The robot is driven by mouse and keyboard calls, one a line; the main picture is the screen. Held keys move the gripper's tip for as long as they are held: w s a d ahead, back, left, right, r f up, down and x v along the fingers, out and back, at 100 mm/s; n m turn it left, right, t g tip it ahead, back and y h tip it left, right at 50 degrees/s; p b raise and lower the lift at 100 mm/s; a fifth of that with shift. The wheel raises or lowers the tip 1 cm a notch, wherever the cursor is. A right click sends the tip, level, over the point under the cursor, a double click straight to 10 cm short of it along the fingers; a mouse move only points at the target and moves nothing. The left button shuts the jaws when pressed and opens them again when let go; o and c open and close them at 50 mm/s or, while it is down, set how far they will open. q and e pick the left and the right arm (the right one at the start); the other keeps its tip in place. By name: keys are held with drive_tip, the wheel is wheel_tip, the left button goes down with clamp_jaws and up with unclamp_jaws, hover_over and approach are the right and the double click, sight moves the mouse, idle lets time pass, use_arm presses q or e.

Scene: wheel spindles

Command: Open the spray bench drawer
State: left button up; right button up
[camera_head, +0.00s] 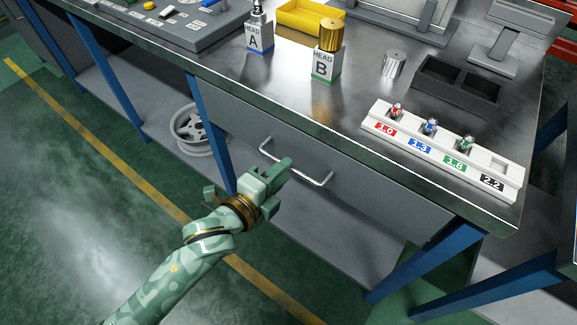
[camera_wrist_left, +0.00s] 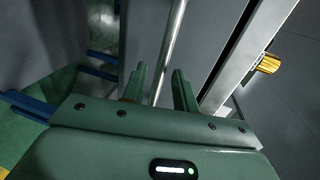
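The spray bench drawer has a plain grey front (camera_head: 385,196) under the bench top, and it looks shut. Its silver bar handle (camera_head: 308,181) runs along the front; the left part of the bar is partly hidden by my gripper. My left gripper (camera_head: 278,170) is at the left half of the handle, close to the bar. In the left wrist view the two green fingers (camera_wrist_left: 160,85) are apart, and the handle bar (camera_wrist_left: 172,45) passes between them in the picture. I cannot tell whether they touch it. My right gripper is not in view.
The bench top's metal edge (camera_head: 330,125) overhangs the drawer. On it stand a labelled rack (camera_head: 450,150), a gold spray head on block B (camera_head: 327,62), block A (camera_head: 259,40) and a dark tray (camera_head: 455,82). Blue legs (camera_head: 212,130) and a wheel (camera_head: 197,130) are below; floor in front is clear.

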use_arm(q)
drive_tip(key=shift+b+x, duration=0.45)
drive_tip(key=shift+x, duration=1)
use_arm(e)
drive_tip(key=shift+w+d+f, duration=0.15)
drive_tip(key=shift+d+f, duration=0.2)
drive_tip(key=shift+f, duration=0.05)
